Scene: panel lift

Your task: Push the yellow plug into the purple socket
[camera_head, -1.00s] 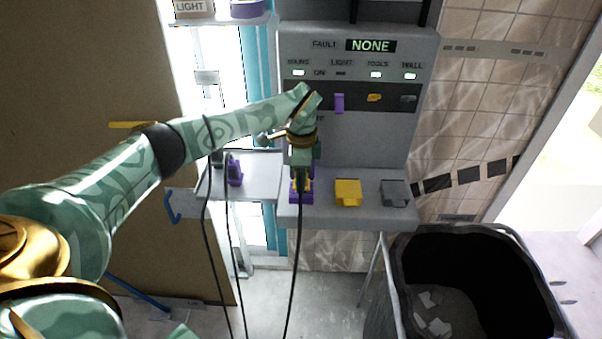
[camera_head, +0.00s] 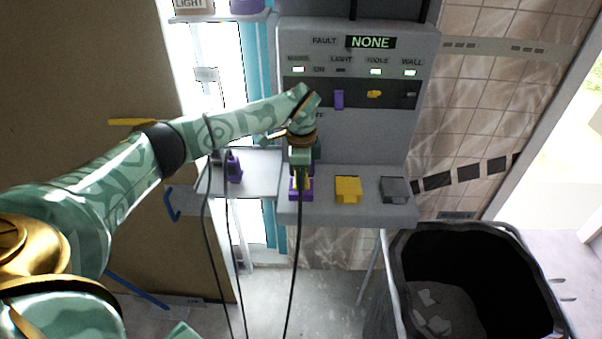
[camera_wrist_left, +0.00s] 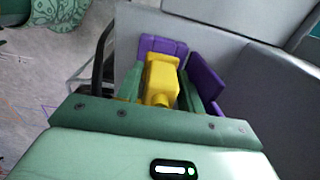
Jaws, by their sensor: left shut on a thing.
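The yellow plug (camera_wrist_left: 161,80) is between the green fingers of my left gripper (camera_wrist_left: 158,95), which is shut on it. The plug is at the purple socket (camera_wrist_left: 205,85), whose walls show behind it and to its right in the left wrist view. In the head view my left gripper (camera_head: 301,178) points down over the purple socket (camera_head: 307,190) on the panel's shelf. The gripper hides most of the plug there, and a black cable hangs down from it. I cannot tell how deep the plug sits. My right gripper is not in view.
A yellow socket (camera_head: 347,188) and a grey socket (camera_head: 394,189) sit to the right on the same shelf. A purple plug (camera_head: 234,168) stands on the side shelf to the left. A dark bin (camera_head: 400,255) stands below right. The panel display (camera_head: 371,42) reads NONE.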

